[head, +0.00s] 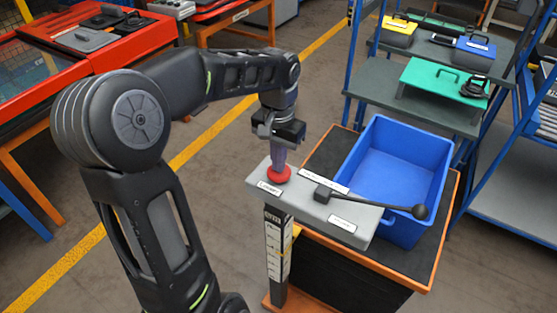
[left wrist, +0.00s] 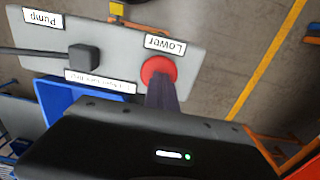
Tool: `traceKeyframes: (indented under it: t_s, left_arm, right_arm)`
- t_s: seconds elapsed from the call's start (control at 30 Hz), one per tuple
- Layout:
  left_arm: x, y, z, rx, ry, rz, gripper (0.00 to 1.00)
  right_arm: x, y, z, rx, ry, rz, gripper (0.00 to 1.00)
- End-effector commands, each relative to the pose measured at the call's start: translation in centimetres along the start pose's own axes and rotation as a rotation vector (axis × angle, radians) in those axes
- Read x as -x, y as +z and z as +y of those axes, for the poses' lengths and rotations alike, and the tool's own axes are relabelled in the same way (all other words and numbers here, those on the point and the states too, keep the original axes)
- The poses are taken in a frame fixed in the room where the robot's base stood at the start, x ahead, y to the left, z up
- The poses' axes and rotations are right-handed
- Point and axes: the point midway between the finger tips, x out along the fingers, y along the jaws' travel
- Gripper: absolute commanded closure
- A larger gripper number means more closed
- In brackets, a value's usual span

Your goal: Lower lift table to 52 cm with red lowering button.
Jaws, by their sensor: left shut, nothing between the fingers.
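The red lowering button (head: 279,174) sits on the left end of a grey control panel (head: 318,207), beside a label reading "Lower". My left gripper (head: 278,163) is shut and empty, pointing down with its fingertips at the top of the button. In the left wrist view the fingers (left wrist: 162,95) overlap the lower part of the red button (left wrist: 158,70); I cannot tell how far it is pressed. A black pump lever (head: 385,205) lies across the panel. The lift table (head: 445,215) has an orange rim and a dark top. My right gripper is not in view.
A blue bin (head: 395,175) stands on the lift table. A post with a height scale (head: 278,250) stands below the panel; its figures are too small to read. A shelf rack (head: 420,108) with tool cases is behind. Red-topped benches (head: 85,50) stand at left.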

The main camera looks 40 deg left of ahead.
Motion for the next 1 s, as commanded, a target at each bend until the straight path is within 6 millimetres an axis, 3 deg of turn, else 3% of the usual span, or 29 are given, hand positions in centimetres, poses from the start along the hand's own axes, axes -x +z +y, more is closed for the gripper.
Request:
traceKeyframes:
  t_s: [0.07,0.27,0.37,0.43,0.6,0.73,0.8,1.0]
  left_arm:
    - [-0.4,0.4,0.1,0.001,0.006,-0.019,1.0]
    - [2.2,0.1,0.2,-0.001,0.003,-0.012,1.0]
    - [4.4,-0.2,0.2,-0.001,0.001,-0.005,1.0]
    - [5.0,-0.4,0.2,-0.001,-0.001,0.002,1.0]
    - [9.0,-0.4,0.2,-0.001,0.0,0.005,1.0]
    - [12.0,-0.4,0.2,-0.002,-0.001,0.005,1.0]
    - [13.4,-0.3,0.2,-0.001,-0.001,0.001,1.0]
    - [14.2,-0.4,0.2,-0.001,-0.001,0.002,1.0]
  right_arm:
    - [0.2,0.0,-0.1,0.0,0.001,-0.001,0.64]
    - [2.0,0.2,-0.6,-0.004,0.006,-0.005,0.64]
    - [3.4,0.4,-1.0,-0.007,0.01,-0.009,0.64]
    - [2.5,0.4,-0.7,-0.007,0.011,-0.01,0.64]
    - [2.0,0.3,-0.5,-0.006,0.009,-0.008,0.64]
    - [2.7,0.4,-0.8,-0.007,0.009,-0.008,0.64]
    - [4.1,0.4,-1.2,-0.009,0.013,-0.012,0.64]
    - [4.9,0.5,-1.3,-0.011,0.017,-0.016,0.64]
